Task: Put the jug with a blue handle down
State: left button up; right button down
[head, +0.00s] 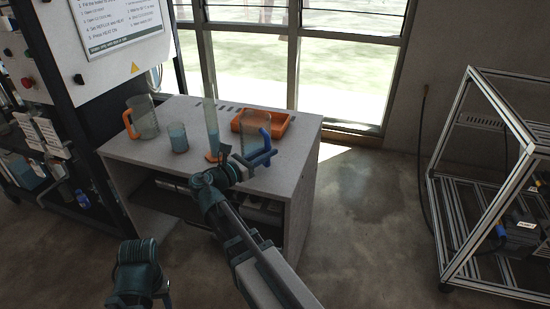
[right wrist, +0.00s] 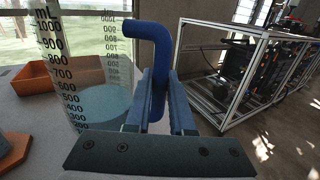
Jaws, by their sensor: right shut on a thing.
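The clear jug with a blue handle (head: 250,132) is upright at the right part of the grey cabinet top (head: 290,155). In the right wrist view the jug (right wrist: 85,70) shows a mL scale and bluish liquid. My right gripper (head: 248,161) is shut on its blue handle (right wrist: 148,38); the fingers (right wrist: 161,105) close around the handle's lower part. The jug's base is hidden, so I cannot tell whether it touches the cabinet top. My left gripper is out of view; only part of my left arm shows at the bottom left.
A jug with an orange handle (head: 146,117), a beaker of blue liquid (head: 178,138) and a tall cylinder (head: 211,125) on an orange base stand left of it. An orange tray (head: 284,129) lies behind. A metal frame (head: 446,180) stands right, across clear floor.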

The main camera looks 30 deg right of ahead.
jog(key=d+f+b, duration=0.1)
jog(key=w+d+f+b, duration=0.1)
jog(key=d, duration=0.1)
jog(key=w+d+f+b, duration=0.1)
jog(key=f+b, duration=0.1)
jog(key=shift+d+f, duration=0.1)
jog(key=shift+d, duration=0.05)
dwell(0.4)
jog(key=c, duration=0.8)
grip_release()
